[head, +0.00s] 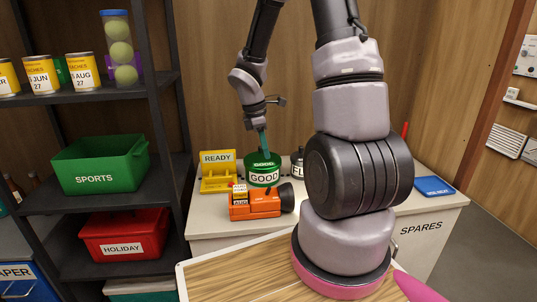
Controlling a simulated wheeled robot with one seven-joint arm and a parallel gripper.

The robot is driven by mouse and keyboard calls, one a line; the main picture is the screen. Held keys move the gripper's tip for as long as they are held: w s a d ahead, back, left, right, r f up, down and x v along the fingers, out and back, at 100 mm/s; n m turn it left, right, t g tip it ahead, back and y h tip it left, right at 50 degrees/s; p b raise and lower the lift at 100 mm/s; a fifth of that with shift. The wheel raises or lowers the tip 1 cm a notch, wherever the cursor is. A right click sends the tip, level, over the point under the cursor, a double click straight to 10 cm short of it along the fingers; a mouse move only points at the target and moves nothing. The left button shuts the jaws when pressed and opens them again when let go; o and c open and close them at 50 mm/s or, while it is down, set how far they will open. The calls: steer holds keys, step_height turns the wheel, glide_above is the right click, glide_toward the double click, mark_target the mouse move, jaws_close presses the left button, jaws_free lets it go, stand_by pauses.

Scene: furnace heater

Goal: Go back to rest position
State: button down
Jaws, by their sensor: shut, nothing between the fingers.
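My gripper (262,140) hangs from my arm above the back of the white counter, over a green container labelled GOOD (264,178). Its narrow teal end is shut and points down close to the container's top. I cannot tell whether it touches the container. My arm rises from a pink-rimmed base at the lower right, and its thick links fill the centre right and hide part of the counter.
An orange device (256,207) with a dark round end lies before the container. A yellow READY holder (217,177) stands left, a blue pad (434,187) right. A dark shelf (100,205) with SPORTS (103,162) and HOLIDAY (122,238) bins stands left.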

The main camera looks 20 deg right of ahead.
stand_by(0.3)
steer(key=s+a+r+m+t+y, duration=0.1)
steer(key=s+a+r+m+t, duration=0.1)
steer(key=s+r+m, duration=0.3)
steer(key=s+a+r+m+t+y, duration=0.2)
steer(key=s+r+m, duration=0.3)
steer(key=r, duration=0.8)
steer(key=s+a+r+m+t+y, duration=0.1)
steer(key=s+r+m+t, duration=0.3)
steer(key=r+m, duration=0.5)
steer(key=shift+s+a+r, duration=0.45)
steer(key=shift+a+r, duration=0.15)
steer(key=shift+a, duration=0.05)
steer(key=shift+d, duration=0.1)
